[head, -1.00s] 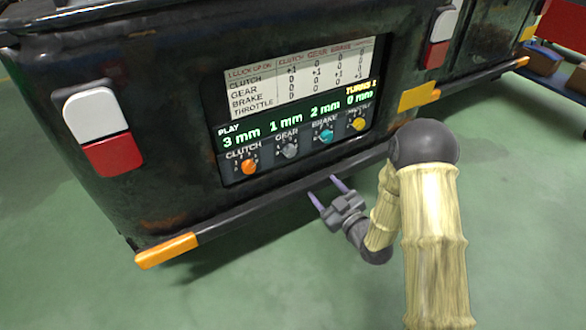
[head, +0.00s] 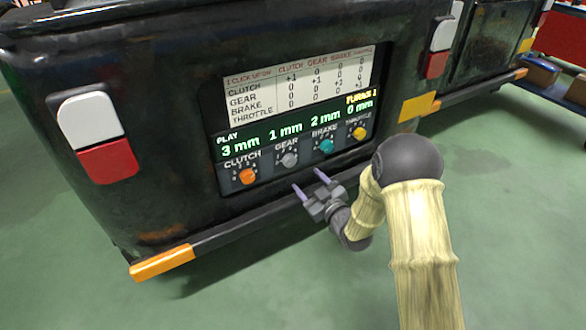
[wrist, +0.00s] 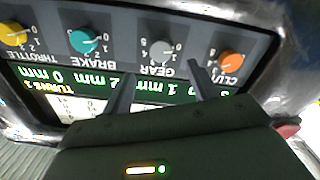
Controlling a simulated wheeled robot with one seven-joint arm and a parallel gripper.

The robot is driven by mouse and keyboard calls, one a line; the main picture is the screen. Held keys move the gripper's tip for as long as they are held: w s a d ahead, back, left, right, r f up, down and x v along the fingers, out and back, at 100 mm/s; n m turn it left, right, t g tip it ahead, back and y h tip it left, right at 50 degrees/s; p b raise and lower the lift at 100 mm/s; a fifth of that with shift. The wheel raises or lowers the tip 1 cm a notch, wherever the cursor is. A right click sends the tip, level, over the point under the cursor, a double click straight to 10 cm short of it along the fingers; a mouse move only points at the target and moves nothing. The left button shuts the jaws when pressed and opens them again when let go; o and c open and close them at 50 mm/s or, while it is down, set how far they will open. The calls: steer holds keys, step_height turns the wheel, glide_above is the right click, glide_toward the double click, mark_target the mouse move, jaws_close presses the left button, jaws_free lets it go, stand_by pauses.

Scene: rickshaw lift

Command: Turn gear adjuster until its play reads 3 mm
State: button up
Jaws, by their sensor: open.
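The grey gear adjuster (head: 290,160) is a knob on the panel at the back of the dark vehicle, between the orange clutch knob (head: 247,176) and the teal brake knob (head: 326,147). The display (head: 285,129) above it reads 1 mm for gear, 3 mm for clutch, 2 mm for brake and 0 mm for throttle. My gripper (head: 308,182) is open and empty, a little below the gear knob and apart from it. In the wrist view, upside down, the gear knob (wrist: 161,52) shows beyond and between my two fingers (wrist: 158,80).
The yellow throttle knob (head: 359,133) is at the panel's right end. A table of click effects (head: 290,88) is above the display. A dark bumper with an orange end (head: 162,262) runs below the panel. Green floor (head: 260,295) in front is clear.

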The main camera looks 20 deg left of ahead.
mark_target(292, 163)
steer(key=b+x, duration=0.3)
steer(key=x, duration=0.5)
steer(key=shift+w+a+f, duration=0.1)
steer(key=shift+w+a, duration=0.05)
steer(key=shift+a, duration=0.05)
steer(key=shift+w+a, duration=0.35)
steer(key=shift+a, duration=0.05)
steer(key=c, duration=1)
